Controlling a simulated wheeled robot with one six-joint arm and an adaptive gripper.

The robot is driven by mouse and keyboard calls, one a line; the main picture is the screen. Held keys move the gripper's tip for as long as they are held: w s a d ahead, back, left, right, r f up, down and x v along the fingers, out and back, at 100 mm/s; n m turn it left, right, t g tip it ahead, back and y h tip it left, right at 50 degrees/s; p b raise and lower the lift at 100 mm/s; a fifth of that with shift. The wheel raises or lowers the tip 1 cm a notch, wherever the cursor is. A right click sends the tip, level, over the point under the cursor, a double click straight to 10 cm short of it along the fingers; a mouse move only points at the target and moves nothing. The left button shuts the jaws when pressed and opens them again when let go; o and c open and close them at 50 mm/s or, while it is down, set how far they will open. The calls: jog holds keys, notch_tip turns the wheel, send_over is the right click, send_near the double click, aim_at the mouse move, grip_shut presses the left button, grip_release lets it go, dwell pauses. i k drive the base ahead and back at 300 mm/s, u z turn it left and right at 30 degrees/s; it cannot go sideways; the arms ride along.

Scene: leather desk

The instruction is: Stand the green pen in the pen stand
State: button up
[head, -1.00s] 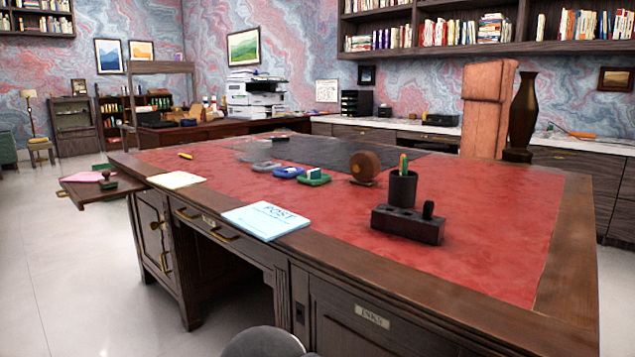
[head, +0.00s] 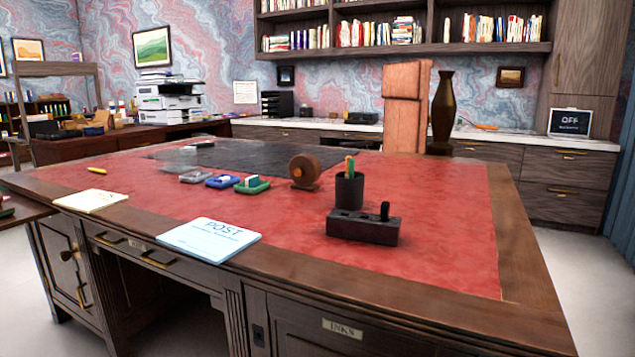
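A dark round cup (head: 349,190) stands on the red desk top, right of the middle. A green pen (head: 350,166) and an orange-yellow one stick up out of it, close together; their lower parts are hidden inside. A dark block (head: 363,229) with a short black upright piece (head: 385,211) lies just in front of the cup and hides its base. I cannot tell whether the cup or the block is the pen stand. My gripper is not in view.
The desk's red leather (head: 440,230) is bare right of the block. A POST pad (head: 208,240), a cream pad (head: 90,200), a yellow pen-like item (head: 97,170), ink pads (head: 222,181) and a brown round dispenser (head: 304,171) lie leftward. Floor shows at the desk's right.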

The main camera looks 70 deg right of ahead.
aim_at(370, 228)
jog(key=i, duration=0.8)
jog(key=z, duration=2.25)
